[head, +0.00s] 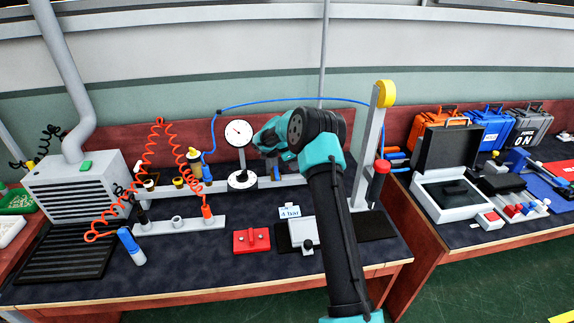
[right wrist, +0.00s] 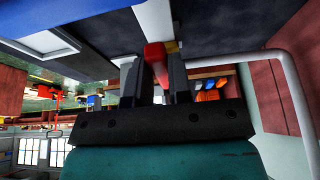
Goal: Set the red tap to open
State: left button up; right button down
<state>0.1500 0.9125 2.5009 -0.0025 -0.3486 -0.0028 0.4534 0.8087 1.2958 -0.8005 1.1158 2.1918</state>
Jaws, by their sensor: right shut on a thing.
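My right gripper (head: 276,168) is over the back of the bench, beside the round gauge and by the grey pipe rail. In the right wrist view its two dark fingers (right wrist: 154,84) are shut on a red bar-shaped handle, which I take to be the red tap (right wrist: 154,54). A small yellow part and a white pipe (right wrist: 154,20) show beside the handle. In the head view the tap is hidden behind my gripper and wrist, so its angle cannot be told there. My left gripper is not in view.
A white dial gauge (head: 239,132) stands just left of my gripper. A grey post (head: 366,140) with a yellow top stands to the right, and a blue hose (head: 262,104) arches behind. A red box (head: 251,241) and a label card (head: 289,212) lie in front.

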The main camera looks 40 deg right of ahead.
jog(key=c, duration=1)
grip_release()
jog(key=shift+c, duration=0.2)
jog(key=shift+r, duration=0.1)
jog(key=v, duration=1.7)
jog(key=shift+r, duration=0.15)
jog(key=shift+d, duration=0.1)
jog(key=x, duration=1.6)
jog(key=shift+w, duration=0.1)
